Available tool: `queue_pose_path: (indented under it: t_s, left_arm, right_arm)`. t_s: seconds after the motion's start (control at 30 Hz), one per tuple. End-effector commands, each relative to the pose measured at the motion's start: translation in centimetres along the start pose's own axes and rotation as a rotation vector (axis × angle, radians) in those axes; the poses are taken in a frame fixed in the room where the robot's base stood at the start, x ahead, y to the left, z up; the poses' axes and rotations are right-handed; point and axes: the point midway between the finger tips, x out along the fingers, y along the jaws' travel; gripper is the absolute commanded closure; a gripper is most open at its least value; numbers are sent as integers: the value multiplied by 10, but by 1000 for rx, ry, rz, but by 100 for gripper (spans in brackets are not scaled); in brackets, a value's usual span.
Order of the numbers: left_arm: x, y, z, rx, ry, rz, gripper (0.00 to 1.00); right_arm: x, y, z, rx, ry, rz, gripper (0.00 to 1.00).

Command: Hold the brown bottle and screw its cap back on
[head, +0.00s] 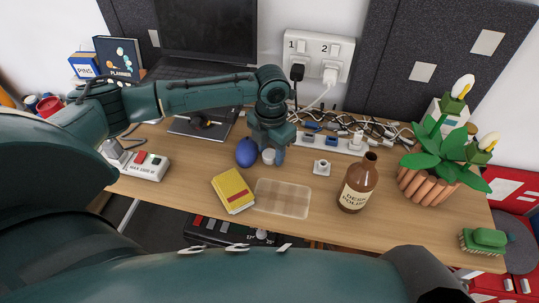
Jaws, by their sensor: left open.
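The brown bottle (357,190) stands upright on the right half of the desk, with a cream label reading "DESK POLISH". Its neck is bare, with a dark opening at the top. I cannot make out a cap for certain. A small pale item with a round middle (321,168) lies left of the bottle, too small to identify. My left gripper (273,156) points down over the desk's middle, left of the bottle and apart from it. It is open. My right arm crosses the bottom of the view, and its gripper does not show.
A yellow book (233,190) and a shallow clear tray (283,198) lie near the front edge. A blue rounded object (247,152) is beside my left gripper. Cables and a power strip (340,144) run behind. A potted plant (440,165) and a green brush (483,241) are right.

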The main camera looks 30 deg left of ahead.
Motion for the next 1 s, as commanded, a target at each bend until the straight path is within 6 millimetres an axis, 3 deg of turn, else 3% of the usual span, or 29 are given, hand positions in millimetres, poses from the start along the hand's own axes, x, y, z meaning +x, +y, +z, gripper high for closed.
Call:
queue_pose_path:
  t_s: [0.27,0.63,0.87,1.0]
  left_arm:
    - [0,0,0,0,0,0,59]
    - [0,0,0,-1,0,-1,89]
    - [-2,0,0,-1,-1,0,89]
    - [-17,0,1,-1,-2,-1,89]
  right_arm:
    - [0,0,3,1,-9,1,47]
    - [0,1,5,1,-15,2,47]
    - [0,1,6,1,-16,2,47]
    - [-1,0,4,3,-21,1,47]
